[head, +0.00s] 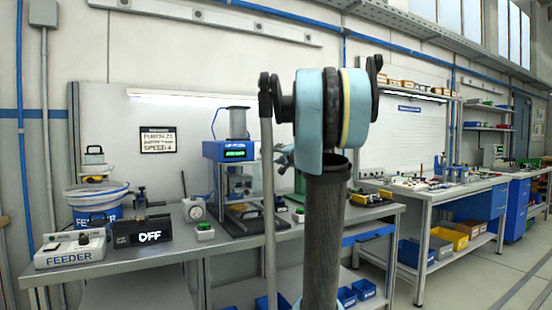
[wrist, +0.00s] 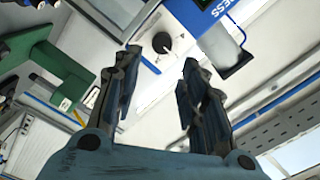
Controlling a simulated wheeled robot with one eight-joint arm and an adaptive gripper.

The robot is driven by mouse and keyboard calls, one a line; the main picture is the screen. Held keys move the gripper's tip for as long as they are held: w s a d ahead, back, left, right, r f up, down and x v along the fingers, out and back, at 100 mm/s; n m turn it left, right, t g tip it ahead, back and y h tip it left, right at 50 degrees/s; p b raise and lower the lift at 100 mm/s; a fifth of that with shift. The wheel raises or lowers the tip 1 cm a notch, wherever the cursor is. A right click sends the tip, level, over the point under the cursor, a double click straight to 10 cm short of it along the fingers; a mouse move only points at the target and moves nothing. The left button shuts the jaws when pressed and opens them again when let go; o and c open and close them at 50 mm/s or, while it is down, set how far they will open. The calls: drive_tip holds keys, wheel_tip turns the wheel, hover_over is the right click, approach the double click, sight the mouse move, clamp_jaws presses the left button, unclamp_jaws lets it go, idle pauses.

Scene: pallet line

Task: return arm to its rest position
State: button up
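My gripper (wrist: 160,85) is open in the wrist view, with its two dark fingers spread apart and nothing between them. Behind the fingers show a white box with a dark round knob (wrist: 162,43) and part of a blue press (wrist: 228,8). In the head view my arm stands upright in the middle, in front of the workbench.
A grey workbench (head: 150,252) carries a feeder box (head: 70,250), a dark unit reading OFF (head: 140,232) and a blue press (head: 230,151). Blue bins (head: 364,289) sit below. A second bench (head: 436,196) stands at right. The floor at far right is clear.

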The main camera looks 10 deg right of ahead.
drive_tip(key=s+a+f+n+g, duration=0.2)
drive_tip(key=s+a+f+g, duration=0.15)
drive_tip(key=s+f, duration=0.35)
drive_tip(key=s+a+f+n+g+y, duration=0.1)
drive_tip(key=s+a+f+n+g, duration=0.15)
drive_tip(key=s+a+f, duration=0.35)
drive_tip(key=s+a+f+n+g, duration=0.3)
drive_tip(key=s+f, duration=0.4)
drive_tip(key=s, duration=0.2)
drive_tip(key=s+d+f+g+h, duration=0.3)
drive_tip(key=s+d+f, duration=0.1)
drive_tip(key=s+f, duration=0.7)
drive_tip(key=s+d+f+n+g+h, duration=0.1)
drive_tip(key=s+d+f+g+h, duration=0.2)
drive_tip(key=s+f, duration=0.8)
drive_tip(key=shift+s+d+h, duration=0.3)
drive_tip(key=shift+s+d, duration=0.3)
drive_tip(key=shift+d, duration=0.4)
